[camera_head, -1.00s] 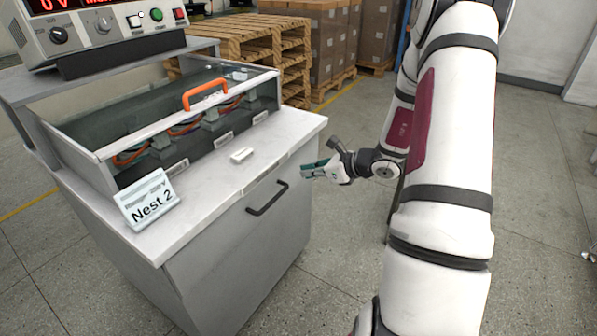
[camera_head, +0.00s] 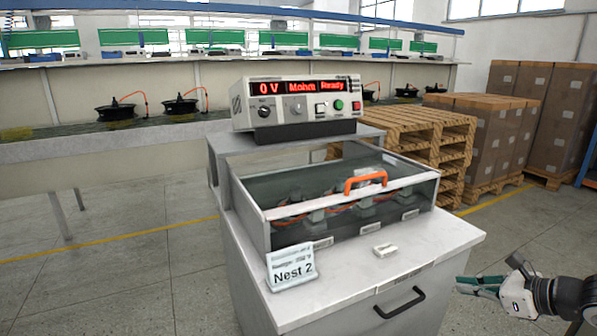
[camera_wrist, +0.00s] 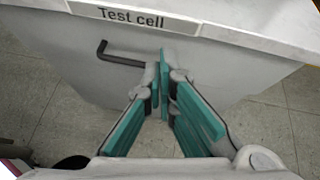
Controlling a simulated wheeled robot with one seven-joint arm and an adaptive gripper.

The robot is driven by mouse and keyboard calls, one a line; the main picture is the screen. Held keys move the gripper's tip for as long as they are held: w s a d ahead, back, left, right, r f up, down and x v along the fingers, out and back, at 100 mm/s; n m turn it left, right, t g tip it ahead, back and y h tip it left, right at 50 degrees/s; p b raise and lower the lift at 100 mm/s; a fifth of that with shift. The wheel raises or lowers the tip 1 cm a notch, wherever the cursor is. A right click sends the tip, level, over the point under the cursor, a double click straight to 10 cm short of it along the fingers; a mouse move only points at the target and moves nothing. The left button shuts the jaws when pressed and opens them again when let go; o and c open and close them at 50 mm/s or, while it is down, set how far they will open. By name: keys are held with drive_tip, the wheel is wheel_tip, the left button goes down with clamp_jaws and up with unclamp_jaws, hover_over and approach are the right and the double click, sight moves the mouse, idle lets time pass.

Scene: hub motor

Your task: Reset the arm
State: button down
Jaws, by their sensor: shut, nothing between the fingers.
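My gripper (camera_head: 466,285) is at the lower right in the head view, to the right of the test cell cabinet (camera_head: 440,232) and apart from it. Its green-padded fingers are shut with nothing between them. In the wrist view the fingertips (camera_wrist: 163,70) meet in front of the cabinet's grey front (camera_wrist: 225,75), close to the black handle (camera_wrist: 125,54). Only the end of my arm shows in the head view; the rest is out of frame.
A clear-lidded box with an orange handle (camera_head: 365,181) sits on the cabinet, below a tester (camera_head: 296,104) reading "0 V". Pallets (camera_head: 425,140) stand behind. Floor at left is open.

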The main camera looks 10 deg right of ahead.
drive_tip(key=s+a+r+n+g+y, duration=0.1)
drive_tip(key=s+a+r+n+g, duration=0.3)
drive_tip(key=a, duration=0.4)
drive_tip(key=s+a+r+n+g+y, duration=0.1)
drive_tip(key=s+a+r+n, duration=0.25)
drive_tip(key=a+n, duration=0.3)
drive_tip(key=s+a+r+n+g+y, duration=0.1)
drive_tip(key=s+a+r+n+g, duration=0.3)
drive_tip(key=a, duration=0.5)
drive_tip(key=s+r+n+g+h, duration=0.15)
drive_tip(key=s+n+h, duration=0.25)
drive_tip(key=s+n, duration=0.4)
drive_tip(key=s+r+n+t+h, duration=0.15)
drive_tip(key=s+n+h, duration=0.25)
drive_tip(key=s+n, duration=0.5)
wheel_tip(320, 180, up, 23)
drive_tip(key=s+m+t+p, duration=0.1)
drive_tip(key=m+t+p, duration=0.1)
drive_tip(key=p, duration=1.8)
drive_tip(key=shift+s+d+f+t, duration=0.15)
drive_tip(key=shift+s+d+t, duration=0.15)
drive_tip(key=shift+d, duration=0.1)
